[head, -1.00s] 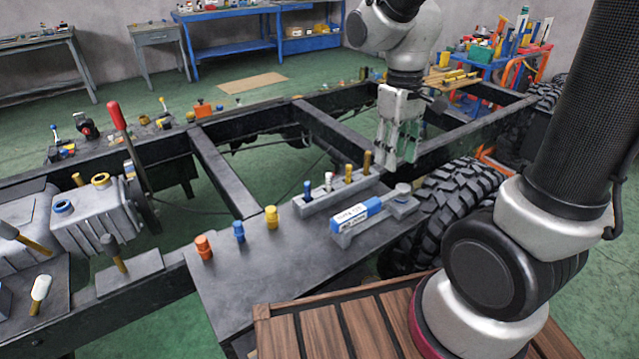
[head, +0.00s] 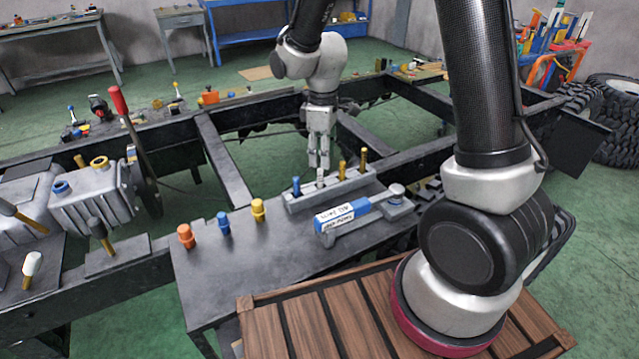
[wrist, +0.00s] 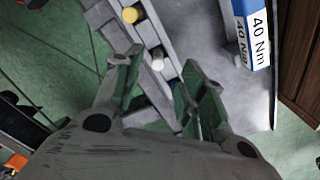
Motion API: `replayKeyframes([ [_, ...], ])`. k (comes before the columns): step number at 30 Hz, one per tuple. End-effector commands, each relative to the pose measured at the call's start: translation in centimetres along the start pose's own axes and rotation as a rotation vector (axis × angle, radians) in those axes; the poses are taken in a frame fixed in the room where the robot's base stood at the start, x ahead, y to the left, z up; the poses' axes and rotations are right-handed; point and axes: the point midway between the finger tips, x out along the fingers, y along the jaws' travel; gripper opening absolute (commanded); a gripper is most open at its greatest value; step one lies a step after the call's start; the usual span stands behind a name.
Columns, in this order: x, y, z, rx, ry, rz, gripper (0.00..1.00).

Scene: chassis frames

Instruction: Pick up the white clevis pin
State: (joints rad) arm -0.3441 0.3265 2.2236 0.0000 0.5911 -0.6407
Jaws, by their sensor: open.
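The white clevis pin (head: 320,179) stands upright in a grey rack (head: 330,190) on the dark table, between a blue pin (head: 296,186) and two gold pins. My gripper (head: 319,162) points down just above the white pin, with its fingers open and empty. In the wrist view my gripper (wrist: 163,68) has its two fingers apart. The pale top of the white pin (wrist: 157,60) shows in the gap between the fingertips, and a gold pin (wrist: 130,14) lies beyond it. I cannot tell the exact height of the fingertips over the pin.
A blue-and-grey tool (head: 345,215) with a printed label lies close to the rack. An orange pin (head: 186,236), another blue pin (head: 223,222) and a yellow pin (head: 258,210) stand at the table's left. The table (head: 235,275) is bare in front of them.

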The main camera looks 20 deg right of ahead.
Motion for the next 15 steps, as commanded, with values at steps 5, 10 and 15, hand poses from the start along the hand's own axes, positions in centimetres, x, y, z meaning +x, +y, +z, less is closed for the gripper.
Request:
replayKeyframes([
  [5, 2.3, 0.0, -0.2, 0.001, -0.003, -0.002, 0.41],
  [10, 5.1, 0.1, -0.6, 0.002, -0.004, -0.003, 0.41],
  [15, 6.3, 0.1, -0.6, 0.003, -0.001, 0.0, 0.41],
])
